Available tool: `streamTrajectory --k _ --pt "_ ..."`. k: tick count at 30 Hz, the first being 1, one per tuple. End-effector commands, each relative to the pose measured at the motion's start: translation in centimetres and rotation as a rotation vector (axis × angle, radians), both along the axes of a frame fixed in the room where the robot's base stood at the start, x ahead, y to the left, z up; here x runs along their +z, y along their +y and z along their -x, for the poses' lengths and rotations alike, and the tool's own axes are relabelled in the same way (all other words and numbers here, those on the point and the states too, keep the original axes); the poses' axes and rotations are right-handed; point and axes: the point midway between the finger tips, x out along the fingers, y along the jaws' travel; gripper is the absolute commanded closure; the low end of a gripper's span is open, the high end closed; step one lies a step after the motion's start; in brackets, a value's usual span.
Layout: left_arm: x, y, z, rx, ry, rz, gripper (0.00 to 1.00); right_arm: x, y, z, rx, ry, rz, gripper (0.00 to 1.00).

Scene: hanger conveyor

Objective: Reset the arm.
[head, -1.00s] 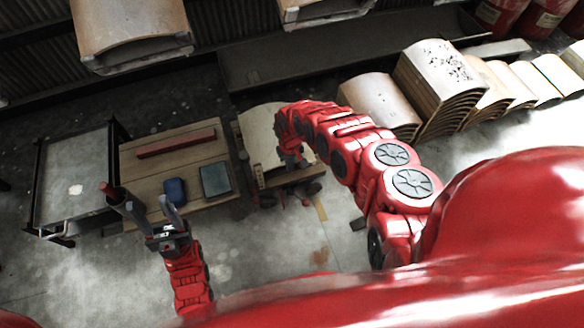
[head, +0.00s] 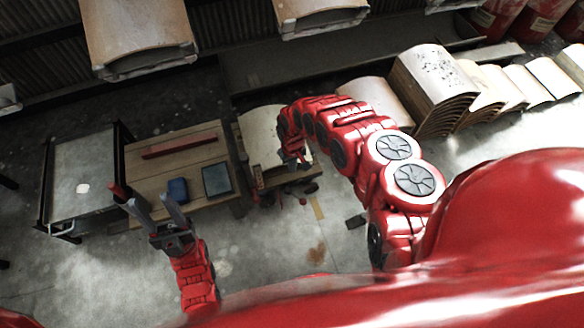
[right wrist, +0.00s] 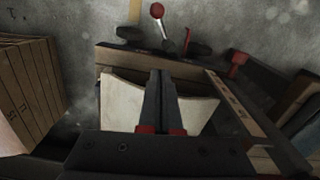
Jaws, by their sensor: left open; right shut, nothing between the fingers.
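My left gripper (head: 143,196) is open and empty. It is held up in front of the wooden table, with its two grey fingers apart. My right arm (head: 372,150) arches over to the small cart with a pale curved panel (head: 260,136). My right gripper (head: 293,160) is small and partly hidden by its arm in the head view. In the right wrist view its fingers (right wrist: 160,75) are shut together with nothing between them, in front of the curved panel (right wrist: 122,108). Whether they touch the panel cannot be told.
The wooden table (head: 200,148) carries a red bar (head: 180,144), a blue object (head: 177,190) and a dark flat pad (head: 216,180). A grey-topped table (head: 85,170) stands left. Stacked curved panels (head: 434,85) stand at right. Curved panels (head: 140,30) hang along the top.

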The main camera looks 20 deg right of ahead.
Motion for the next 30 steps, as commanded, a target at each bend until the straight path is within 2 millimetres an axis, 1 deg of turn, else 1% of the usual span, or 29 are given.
streamTrajectory --k 1,3,6,9,14,19,21,23,26,27,28,30 --pt "0.8 0.0 0.0 0.0 0.0 0.0 0.5 1.5 -0.1 0.1 0.0 0.003 0.001 1.0" --pt "1.3 0.0 0.0 0.0 0.0 0.0 0.5 2.8 -0.1 0.0 0.0 0.002 0.002 1.0" --pt "1.7 0.0 0.0 0.0 0.0 0.0 0.5 4.0 -0.1 0.0 -0.002 0.001 0.0 1.0" --pt "2.0 0.0 0.0 0.0 0.0 0.0 0.5 4.8 -0.1 0.0 -0.001 0.001 0.0 1.0" --pt "2.0 0.0 0.0 0.001 0.0 0.0 0.5 5.3 0.0 0.0 -0.001 0.0 0.0 1.0" --pt "2.0 0.0 0.0 0.001 0.0 0.0 0.5 5.2 0.0 0.0 -0.001 -0.001 -0.001 1.0" --pt "2.0 0.0 0.0 0.001 0.0 0.0 0.5 4.8 0.4 -0.5 -0.003 -0.021 -0.01 1.0" --pt "2.0 0.0 0.0 0.001 0.0 0.0 0.5 4.2 1.3 -1.7 -0.008 -0.068 -0.032 1.0" --pt "2.0 0.0 0.0 0.001 0.0 0.0 0.5 3.0 3.8 -6.0 -0.029 -0.241 -0.096 1.0" --pt "2.0 0.0 0.0 0.001 0.0 0.0 0.5 2.8 4.8 -8.3 -0.044 -0.336 -0.127 1.0" --pt "2.0 0.0 0.0 0.001 0.0 0.0 0.5 2.6 5.5 -9.8 -0.058 -0.411 -0.15 1.0" --pt "2.0 0.0 0.0 0.001 0.0 0.0 0.5 3.2 6.4 -13.6 -0.096 -0.606 -0.195 1.0"
